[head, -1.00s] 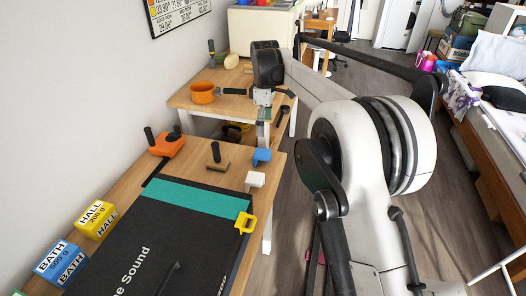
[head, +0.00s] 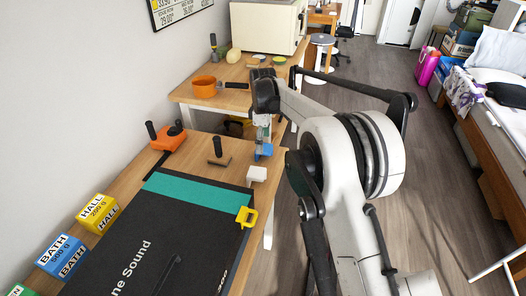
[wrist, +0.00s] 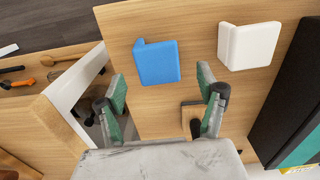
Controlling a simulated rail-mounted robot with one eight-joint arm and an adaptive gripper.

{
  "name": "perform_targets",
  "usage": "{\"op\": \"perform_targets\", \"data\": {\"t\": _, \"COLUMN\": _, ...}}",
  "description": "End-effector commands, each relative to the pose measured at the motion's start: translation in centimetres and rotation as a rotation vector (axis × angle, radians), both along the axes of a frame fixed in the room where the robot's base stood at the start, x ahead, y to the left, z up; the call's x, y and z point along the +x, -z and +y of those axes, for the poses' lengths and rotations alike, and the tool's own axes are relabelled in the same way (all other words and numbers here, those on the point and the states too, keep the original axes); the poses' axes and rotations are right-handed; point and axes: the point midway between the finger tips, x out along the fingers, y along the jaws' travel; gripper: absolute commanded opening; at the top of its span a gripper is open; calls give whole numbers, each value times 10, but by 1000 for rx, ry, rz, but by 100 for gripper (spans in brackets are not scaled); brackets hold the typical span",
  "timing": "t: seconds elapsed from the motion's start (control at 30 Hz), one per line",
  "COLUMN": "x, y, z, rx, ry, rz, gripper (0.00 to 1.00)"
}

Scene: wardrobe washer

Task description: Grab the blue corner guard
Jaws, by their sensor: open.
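The blue corner guard (head: 266,151) lies near the far right corner of the front wooden table in the head view. In the wrist view the blue corner guard (wrist: 158,64) shows whole, an L-shaped piece lying ahead of the fingertips. My gripper (wrist: 163,86) is open, with nothing between its green-padded fingers, and the guard sits roughly midway between their lines. In the head view my gripper (head: 262,138) points down just beside and above the guard and partly covers it. I cannot tell how high the fingertips are above the table.
A white corner guard (head: 257,173) lies close to the blue one; it also shows in the wrist view (wrist: 250,45). A brown block with a black handle (head: 219,158) stands to the left.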

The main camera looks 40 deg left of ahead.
Motion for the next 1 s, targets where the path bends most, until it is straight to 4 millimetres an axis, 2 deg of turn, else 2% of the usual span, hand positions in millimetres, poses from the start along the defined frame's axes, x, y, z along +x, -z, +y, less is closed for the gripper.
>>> {"op": "perform_targets", "data": {"t": 0.3, "x": 4, "y": 42, "z": -2, "rx": 0, "ry": 0, "rz": 0, "gripper": 70}}
{"op": "perform_targets", "data": {"t": 0.53, "x": 4, "y": 43, "z": -2, "rx": 0, "ry": 0, "rz": 0, "gripper": 70}}
{"op": "perform_targets", "data": {"t": 0.87, "x": 4, "y": 43, "z": -3, "rx": 0, "ry": 0, "rz": 0, "gripper": 28}}
{"op": "perform_targets", "data": {"t": 1.0, "x": 4, "y": 43, "z": -3, "rx": 0, "ry": 0, "rz": 0, "gripper": 28}}
